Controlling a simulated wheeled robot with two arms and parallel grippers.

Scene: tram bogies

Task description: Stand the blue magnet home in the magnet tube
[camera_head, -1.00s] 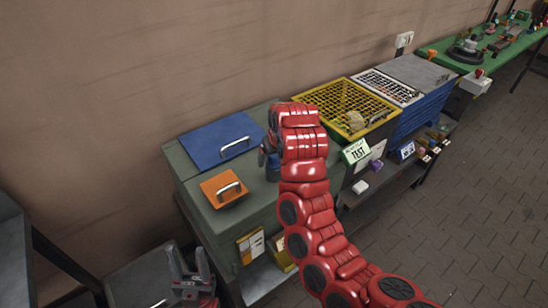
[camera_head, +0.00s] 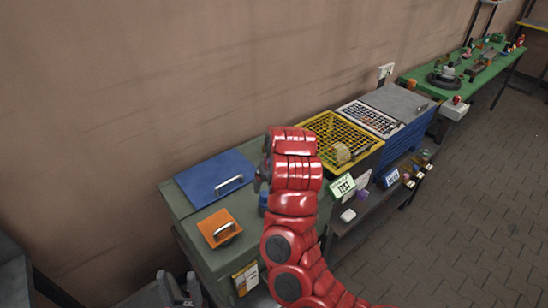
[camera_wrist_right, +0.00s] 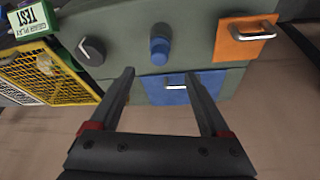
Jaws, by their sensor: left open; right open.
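A blue round piece (camera_wrist_right: 159,45), which looks like the magnet, stands on the green cabinet top, brighter blue at one end and darker at the other. I cannot tell where magnet and tube meet. In the head view only a sliver of the blue piece (camera_head: 263,200) shows beside my right arm. My right gripper (camera_wrist_right: 159,74) is open and empty; in the wrist view the piece appears between and beyond its fingertips, apart from them. In the head view my right arm mostly hides that gripper. My left gripper (camera_head: 179,288) is open and empty at the bottom left.
A dark knob (camera_wrist_right: 92,48) stands beside the blue piece. A blue lid (camera_head: 200,185) and an orange lid (camera_head: 213,222), both with handles, lie on the cabinet. A yellow mesh-topped bin (camera_head: 320,122) and a green TEST sign (camera_head: 342,186) are to the right.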

